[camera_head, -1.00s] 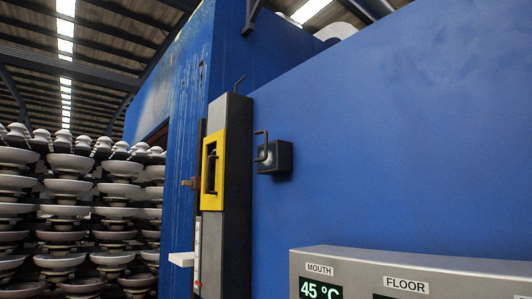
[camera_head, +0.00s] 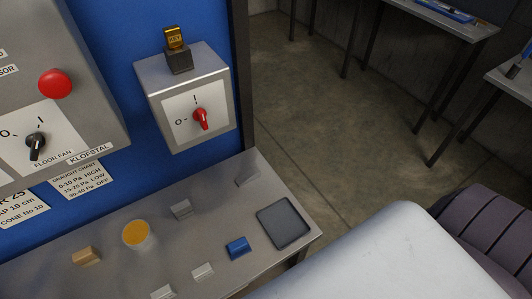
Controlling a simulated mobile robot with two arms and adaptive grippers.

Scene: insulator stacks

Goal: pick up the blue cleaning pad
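A small blue block (camera_head: 237,247), which looks like the blue cleaning pad, lies on a grey metal shelf (camera_head: 215,220) in the head view. It sits just left of a shallow dark tray (camera_head: 284,223), apart from it. A pale grey block (camera_head: 203,271) lies to its lower left. Neither of my grippers is in view, so I cannot see whether they are open or shut.
The shelf also holds a tan block (camera_head: 86,256), a white pot with an orange top (camera_head: 137,235) and several pale blocks. Above are a red-knobbed switch box (camera_head: 184,98) and a control panel with a red button (camera_head: 55,83). Tables (camera_head: 440,18) stand beyond open floor.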

